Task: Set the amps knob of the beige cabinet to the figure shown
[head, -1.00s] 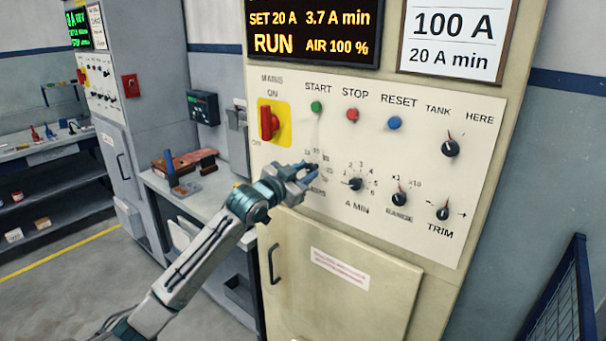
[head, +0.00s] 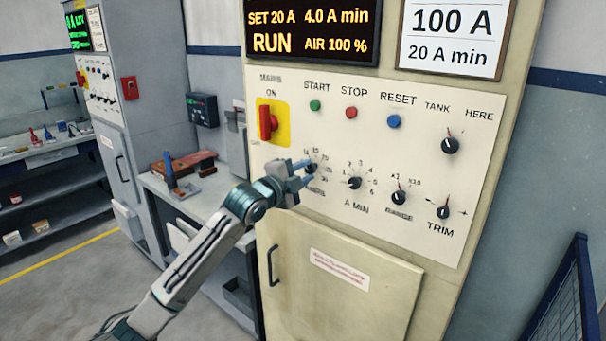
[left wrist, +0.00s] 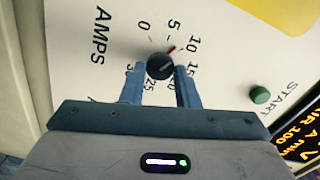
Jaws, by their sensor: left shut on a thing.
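The beige cabinet (head: 440,235) carries a cream panel with the amps knob (head: 312,168) at its lower left. In the left wrist view the dark round amps knob (left wrist: 160,67) has a red pointer lying between the 5 and 10 marks. My left gripper (head: 304,174) is at this knob, its fingers (left wrist: 160,82) on either side and shut on it. The display (head: 312,32) reads SET 20 A, 4.0 A min, RUN, AIR 100 %. The card (head: 450,38) beside it reads 100 A, 20 A min. My right gripper is not in view.
The A MIN knob (head: 354,183), range knob (head: 398,198) and trim knob (head: 442,212) sit to the right. The red mains switch (head: 265,122) and green start button (head: 314,105) are above. A workbench (head: 205,200) stands left of the cabinet.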

